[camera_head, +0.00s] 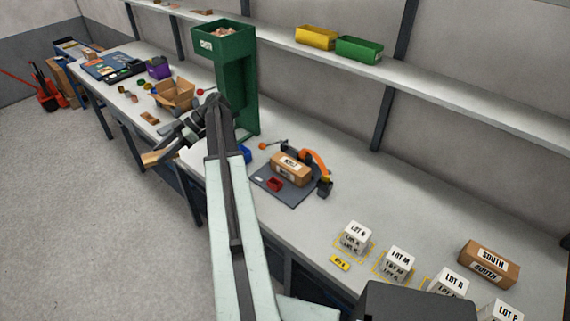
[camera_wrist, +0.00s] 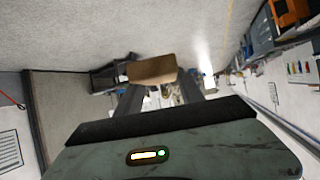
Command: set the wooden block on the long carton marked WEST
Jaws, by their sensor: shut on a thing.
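My gripper (camera_head: 168,150) is shut on a wooden block (camera_head: 158,158), held out past the front edge of the bench, over the floor. In the wrist view the block (camera_wrist: 152,69) shows as a tan slab between my two dark fingers. A brown carton (camera_head: 291,168) with a white label lies on a dark mat on the bench, right of my arm. Its label is too small to read with certainty. Another brown carton (camera_head: 489,262), marked SOUTH, lies at the right end. I cannot pick out WEST for certain on any carton.
A tall green stand (camera_head: 238,85) rises behind my arm. An open cardboard box (camera_head: 175,94) stands farther left. White LOT cubes (camera_head: 355,238) line the front right; bench between them and the mat is clear.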

